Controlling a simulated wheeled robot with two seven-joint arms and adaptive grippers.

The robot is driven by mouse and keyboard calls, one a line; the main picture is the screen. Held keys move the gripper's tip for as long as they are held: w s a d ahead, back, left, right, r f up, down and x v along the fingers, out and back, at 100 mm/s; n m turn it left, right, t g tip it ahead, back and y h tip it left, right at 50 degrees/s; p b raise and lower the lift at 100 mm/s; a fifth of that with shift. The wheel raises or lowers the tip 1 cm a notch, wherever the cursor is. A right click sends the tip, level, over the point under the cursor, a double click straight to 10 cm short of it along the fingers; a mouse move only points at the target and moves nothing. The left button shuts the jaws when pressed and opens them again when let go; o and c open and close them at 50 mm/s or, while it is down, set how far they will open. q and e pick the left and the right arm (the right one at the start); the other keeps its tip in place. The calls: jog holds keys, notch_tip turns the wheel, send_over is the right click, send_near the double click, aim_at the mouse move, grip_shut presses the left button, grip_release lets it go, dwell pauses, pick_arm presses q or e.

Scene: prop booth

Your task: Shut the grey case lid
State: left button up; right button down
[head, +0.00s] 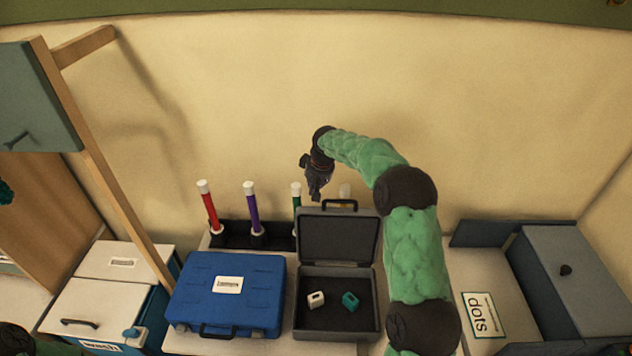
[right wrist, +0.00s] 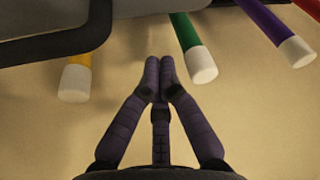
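The grey case (head: 337,337) stands open on the counter. Its lid (head: 339,238) is raised nearly upright, with a dark handle (head: 338,203) on its top edge. A white block (head: 316,299) and a teal block (head: 350,300) lie inside the case. My right gripper (head: 317,198) is above and behind the lid, fingers pointing down. In the right wrist view, its fingertips (right wrist: 159,76) are together with nothing between them. The lid's edge (right wrist: 160,8) and handle (right wrist: 100,22) show at the top there, apart from the fingers. My left gripper is out of view.
A blue case (head: 240,300) lies shut left of the grey one. Behind stand red (head: 209,210), purple (head: 252,210), green (head: 296,205) and yellow (right wrist: 78,78) white-capped sticks, close to my right gripper.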

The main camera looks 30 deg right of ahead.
jog(key=s, duration=0.4)
jog(key=shift+r, duration=0.1)
dwell(0.3)
